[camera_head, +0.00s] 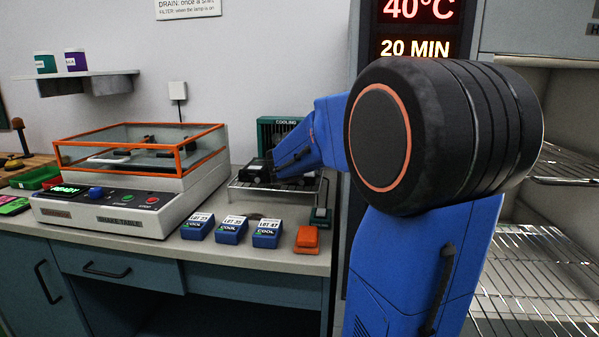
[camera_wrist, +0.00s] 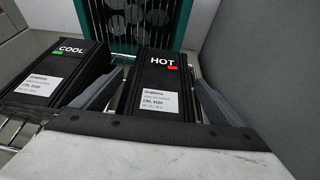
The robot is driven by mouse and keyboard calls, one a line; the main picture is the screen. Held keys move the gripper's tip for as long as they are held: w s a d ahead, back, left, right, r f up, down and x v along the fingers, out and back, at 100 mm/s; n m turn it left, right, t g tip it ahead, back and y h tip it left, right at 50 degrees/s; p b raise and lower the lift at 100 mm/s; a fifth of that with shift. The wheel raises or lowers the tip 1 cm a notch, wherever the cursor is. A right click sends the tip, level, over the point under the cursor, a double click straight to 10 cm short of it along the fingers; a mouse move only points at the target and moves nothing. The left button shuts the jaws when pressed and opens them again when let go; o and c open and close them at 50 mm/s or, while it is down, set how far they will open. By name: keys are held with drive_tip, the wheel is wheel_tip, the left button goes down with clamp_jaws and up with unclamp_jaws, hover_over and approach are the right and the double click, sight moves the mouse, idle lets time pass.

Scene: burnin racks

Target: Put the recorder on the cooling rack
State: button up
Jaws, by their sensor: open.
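A black recorder with a HOT label and red mark (camera_wrist: 158,98) lies between the fingers of my gripper (camera_wrist: 158,84). The fingers are open, one along each side of it; I cannot tell whether they touch it. It appears to sit at the wire cooling rack (camera_head: 243,187), in front of the green COOLING fan unit (camera_wrist: 152,18). A second black recorder, labelled COOL with a green mark (camera_wrist: 52,82), lies to its left on the rack. In the head view my gripper (camera_head: 278,170) is over the rack, and my arm hides part of it.
The shake table (camera_head: 127,217) with its orange-framed clear cover stands left of the rack. Blue blocks (camera_head: 232,229) with lot labels and an orange block (camera_head: 307,239) line the counter's front. A tall cabinet with wire shelves (camera_head: 540,262) is at the right.

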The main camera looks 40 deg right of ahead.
drive_tip(key=v, duration=1.1)
idle(0.3)
